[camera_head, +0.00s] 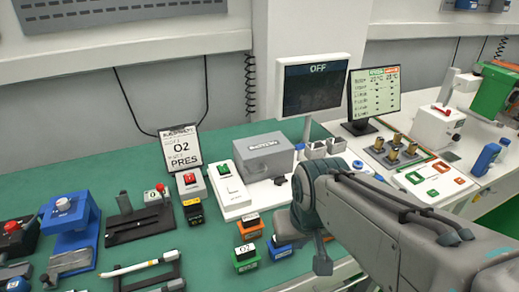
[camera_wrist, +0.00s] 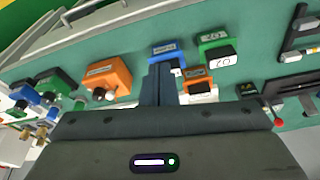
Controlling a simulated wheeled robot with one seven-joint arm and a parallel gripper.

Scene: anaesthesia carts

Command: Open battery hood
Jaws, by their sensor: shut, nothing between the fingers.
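A grey box-like hood (camera_head: 263,158) with a small label on its front stands on the green bench, right of a white unit with a green switch. It appears closed; the label is too small to read surely. My arm comes in from the lower right of the head view, in front of and to the right of the hood. My gripper's fingers are not clear there. In the wrist view my gripper (camera_wrist: 159,84) is shut, with its fingers together and empty, pointing down toward the small coloured blocks. I cannot make out the hood in the wrist view.
A green block (camera_head: 246,258), a blue block (camera_head: 280,249) and an orange block (camera_head: 248,226) sit near my arm. A dark monitor (camera_head: 315,86) stands behind the hood. In the wrist view, a larger orange box (camera_wrist: 108,77) is left of the fingers.

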